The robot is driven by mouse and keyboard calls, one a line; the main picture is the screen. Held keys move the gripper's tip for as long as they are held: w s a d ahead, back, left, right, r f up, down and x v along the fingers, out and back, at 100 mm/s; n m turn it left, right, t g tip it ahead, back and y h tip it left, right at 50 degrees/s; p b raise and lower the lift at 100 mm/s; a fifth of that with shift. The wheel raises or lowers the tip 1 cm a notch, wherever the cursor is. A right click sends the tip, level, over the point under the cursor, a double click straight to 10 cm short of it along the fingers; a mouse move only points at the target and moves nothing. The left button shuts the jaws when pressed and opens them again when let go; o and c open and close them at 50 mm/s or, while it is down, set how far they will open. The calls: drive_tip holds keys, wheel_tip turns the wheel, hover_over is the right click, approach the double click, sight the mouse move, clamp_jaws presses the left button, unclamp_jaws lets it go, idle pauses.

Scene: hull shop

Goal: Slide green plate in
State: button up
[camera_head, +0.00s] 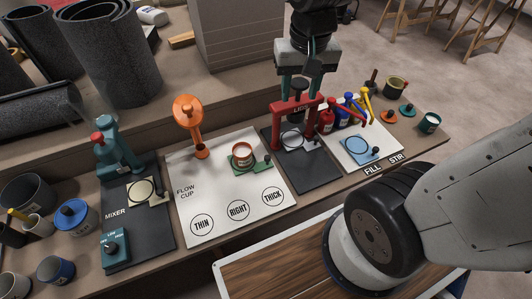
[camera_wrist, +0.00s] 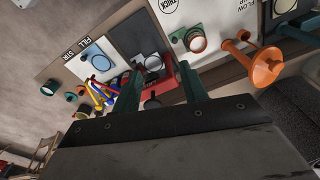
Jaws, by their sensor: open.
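The green plate (camera_head: 252,166) lies on the white flow cup board, with a small knob at its right end. An orange-brown cup (camera_head: 242,154) with pale contents stands on it. The plate shows in part in the wrist view (camera_wrist: 182,36). My gripper (camera_head: 299,88) is open above the red lid press (camera_head: 296,106), well to the right of the plate. Its two teal fingers, also in the wrist view (camera_wrist: 160,92), are on either side of the press's black knob (camera_head: 298,86). I cannot tell whether they touch it.
The mixer (camera_head: 117,155) stands further left. Red, blue and yellow bottles and a blue plate (camera_head: 362,149) are right of the press. The board's front, with printed circles, is clear.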

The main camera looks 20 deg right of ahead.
drive_tip(key=w+f+m, duration=0.2)
drive_tip(key=w+f, duration=0.5)
drive_tip(key=f, duration=0.3)
drive_tip(key=m, duration=0.4)
approach(267, 157)
drive_tip(key=shift+w+f+g, duration=0.1)
drive_tip(key=shift+w+g, duration=0.15)
drive_tip(key=shift+g, duration=0.15)
drive_tip(key=shift+f, duration=4.25)
